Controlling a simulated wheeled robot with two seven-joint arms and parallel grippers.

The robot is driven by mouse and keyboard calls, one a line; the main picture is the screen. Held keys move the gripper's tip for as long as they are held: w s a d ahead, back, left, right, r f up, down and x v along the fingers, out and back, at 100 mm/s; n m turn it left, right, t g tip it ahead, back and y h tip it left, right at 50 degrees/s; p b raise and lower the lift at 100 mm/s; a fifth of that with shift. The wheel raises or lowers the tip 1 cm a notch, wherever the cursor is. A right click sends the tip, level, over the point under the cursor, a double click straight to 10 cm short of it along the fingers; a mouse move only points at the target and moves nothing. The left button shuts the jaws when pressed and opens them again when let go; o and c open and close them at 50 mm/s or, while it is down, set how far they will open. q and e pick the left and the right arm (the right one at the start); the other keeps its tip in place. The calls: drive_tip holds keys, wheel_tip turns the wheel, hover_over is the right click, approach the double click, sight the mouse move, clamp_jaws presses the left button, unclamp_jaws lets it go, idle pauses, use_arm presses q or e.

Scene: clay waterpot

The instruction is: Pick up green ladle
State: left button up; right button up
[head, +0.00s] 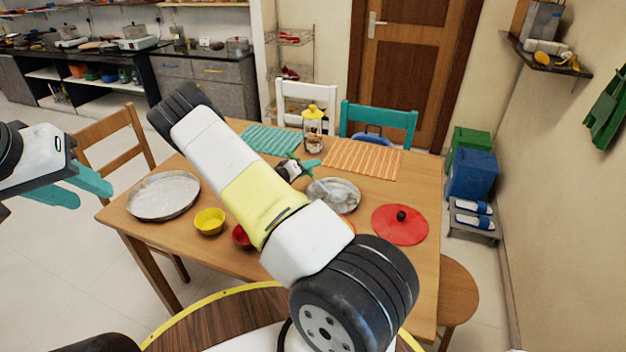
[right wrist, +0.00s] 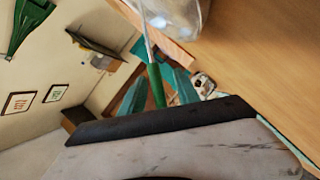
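The green ladle shows in the right wrist view by its green handle (right wrist: 156,86) and thin metal shaft, which runs up to a shiny metal plate (right wrist: 188,12). My right gripper (right wrist: 160,75) has its teal fingers apart, with the handle between them in this view; a small gap shows at the right finger. Whether either finger touches it, I cannot tell. In the head view, my right gripper (head: 303,163) is over the table, just behind the metal plate (head: 346,188); the handle is not clear there. My left gripper (head: 90,190) is open and empty, left of the table.
The wooden table (head: 405,180) holds a large metal tray (head: 163,196), a yellow bowl (head: 209,221), a red bowl (head: 241,237), a red disc (head: 390,228), a lidded jar (head: 312,128), a teal mat (head: 265,139) and an orange mat (head: 370,160). Chairs stand around it.

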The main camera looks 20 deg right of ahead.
clamp_jaws()
idle(1.4)
